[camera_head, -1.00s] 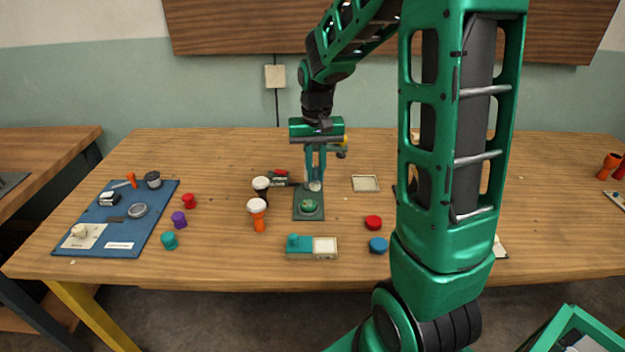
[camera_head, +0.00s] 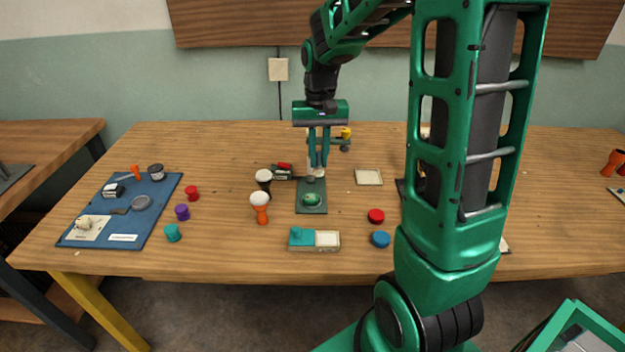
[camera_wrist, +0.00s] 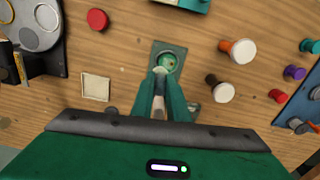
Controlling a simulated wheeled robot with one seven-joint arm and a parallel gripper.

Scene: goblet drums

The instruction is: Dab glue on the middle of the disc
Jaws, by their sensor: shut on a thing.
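A green round disc (camera_head: 312,199) lies on a small dark green plate (camera_head: 311,210) near the middle of the table. In the wrist view the disc (camera_wrist: 168,63) shows just beyond my fingertips, partly covered by them. My gripper (camera_head: 318,168) is upright above the table behind the plate, pointing down. In the wrist view my gripper (camera_wrist: 161,80) is shut on a slim pale thing (camera_wrist: 158,106), perhaps a glue bottle; its lower end is hard to make out. It looks apart from the disc, though the exact height is unclear. I cannot make out any glue on the disc.
Two goblet drums, one orange (camera_head: 260,206) and one black (camera_head: 264,181), stand left of the plate. A teal and white block (camera_head: 314,240) lies in front. A red cap (camera_head: 376,216) and a blue cap (camera_head: 380,239) lie right. A pale square tray (camera_head: 368,177) is behind them.

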